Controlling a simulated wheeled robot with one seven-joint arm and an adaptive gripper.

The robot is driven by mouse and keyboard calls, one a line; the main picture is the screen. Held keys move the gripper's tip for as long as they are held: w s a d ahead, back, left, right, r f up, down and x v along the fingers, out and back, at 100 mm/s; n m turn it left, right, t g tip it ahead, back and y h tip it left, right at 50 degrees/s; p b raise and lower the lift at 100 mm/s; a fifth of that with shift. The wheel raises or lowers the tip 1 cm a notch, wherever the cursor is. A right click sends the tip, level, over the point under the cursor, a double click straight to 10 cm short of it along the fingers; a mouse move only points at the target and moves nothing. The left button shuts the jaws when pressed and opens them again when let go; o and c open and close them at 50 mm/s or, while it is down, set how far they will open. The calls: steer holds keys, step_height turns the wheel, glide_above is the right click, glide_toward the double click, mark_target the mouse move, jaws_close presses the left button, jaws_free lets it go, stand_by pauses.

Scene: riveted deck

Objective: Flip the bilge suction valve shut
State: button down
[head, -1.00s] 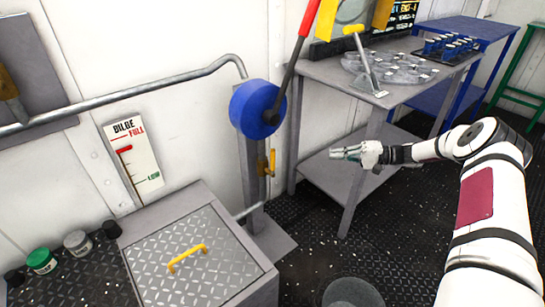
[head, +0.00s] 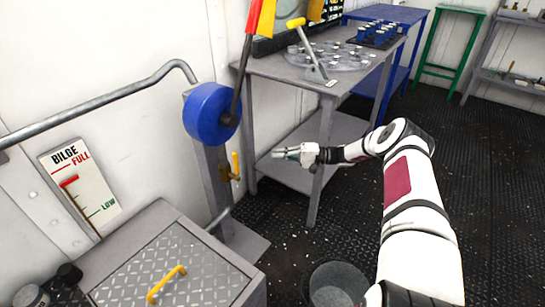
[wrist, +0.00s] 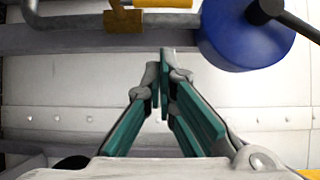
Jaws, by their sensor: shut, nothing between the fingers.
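The valve with a yellow lever (head: 236,165) and a brass-coloured body is on the grey post below the blue pump drum (head: 211,114). The lever stands roughly upright in the head view. In the wrist view the valve body (wrist: 123,20) and part of its yellow lever are at the top edge, cut off by the frame. My gripper (head: 279,153) is to the right of the valve, apart from it, pointing left. In the wrist view its green-padded fingers (wrist: 162,65) are together at the tips with nothing held.
A grey table (head: 285,68) with a lower shelf stands behind my gripper. A bilge gauge (head: 80,185) is on the wall at left. A hatch with a yellow handle (head: 166,284) is at the front left, and a grey bucket (head: 337,285) is on the floor. Dark floor at right is clear.

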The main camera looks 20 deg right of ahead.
mark_target(236, 166)
steer(key=w+a+b, duration=0.1)
steer(key=w+a, duration=0.1)
steer(key=a, duration=0.8)
steer(key=shift+a, duration=0.3)
steer(key=shift+r, duration=0.1)
steer(key=shift+a+r+n, duration=0.1)
steer(key=shift+a+n, duration=0.1)
steer(key=shift+n, duration=0.1)
